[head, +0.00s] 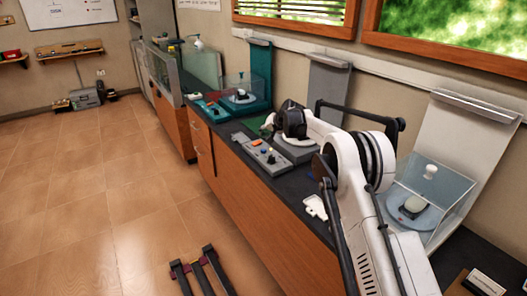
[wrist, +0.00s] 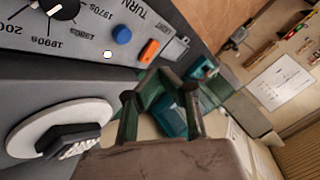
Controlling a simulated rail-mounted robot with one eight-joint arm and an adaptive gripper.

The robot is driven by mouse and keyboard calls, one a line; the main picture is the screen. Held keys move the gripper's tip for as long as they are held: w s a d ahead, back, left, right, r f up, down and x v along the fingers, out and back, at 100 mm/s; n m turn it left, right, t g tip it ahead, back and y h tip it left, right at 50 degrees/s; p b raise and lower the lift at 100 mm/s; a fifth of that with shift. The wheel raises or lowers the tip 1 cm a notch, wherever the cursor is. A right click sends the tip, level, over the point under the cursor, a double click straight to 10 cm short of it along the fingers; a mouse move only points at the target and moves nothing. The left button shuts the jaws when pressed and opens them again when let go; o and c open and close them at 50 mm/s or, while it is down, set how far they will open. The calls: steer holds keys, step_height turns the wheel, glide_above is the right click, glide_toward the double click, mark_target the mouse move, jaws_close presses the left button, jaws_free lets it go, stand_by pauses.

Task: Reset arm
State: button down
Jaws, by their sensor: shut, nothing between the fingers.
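In the wrist view my gripper (wrist: 160,90) shows its two dark fingers at the lower middle. It is shut with nothing held. Close beside it is a grey control panel (wrist: 90,47) with a black dial, a blue button (wrist: 121,34) and an orange switch (wrist: 150,50). The dial is labelled with decades. In the head view my white and black arm (head: 352,190) reaches over the counter, with its far end near the grey control panel (head: 262,155). My fingertips cannot be made out there.
A white disc with a black piece (wrist: 62,137) lies close at left in the wrist view. On the dark counter, a clear display case (head: 445,200) stands right of my arm and a teal exhibit (head: 243,90) stands farther back. The tiled floor (head: 100,180) at left is mostly clear.

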steer(key=shift+r, duration=0.1)
steer(key=s+d+r+h, duration=0.1)
steer(key=s+d+r, duration=0.35)
steer(key=r, duration=0.35)
steer(key=s+d+r+h, duration=0.1)
steer(key=s+d+r, duration=0.3)
steer(key=s+r, duration=0.3)
steer(key=s+d+r+h, duration=0.1)
steer(key=s+d+r, duration=0.3)
steer(key=s, duration=0.4)
steer(key=s+d+r, duration=0.3)
steer(key=s+d, duration=0.1)
steer(key=s, duration=0.4)
steer(key=s+d+r+h, duration=0.1)
steer(key=s+d+r, duration=0.3)
steer(key=s, duration=0.4)
steer(key=s+d+f, duration=0.3)
steer(key=s+f, duration=0.1)
steer(key=s, duration=0.6)
steer(key=s+d+f+h, duration=0.1)
steer(key=s+d+f, duration=0.2)
steer(key=s, duration=0.8)
steer(key=s+d+f+h, duration=0.1)
steer(key=s+d+f, duration=0.2)
steer(key=s, duration=0.8)
steer(key=shift+d+f+t, duration=0.15)
steer(key=shift+f+t, duration=0.15)
steer(key=shift+f, duration=0.55)
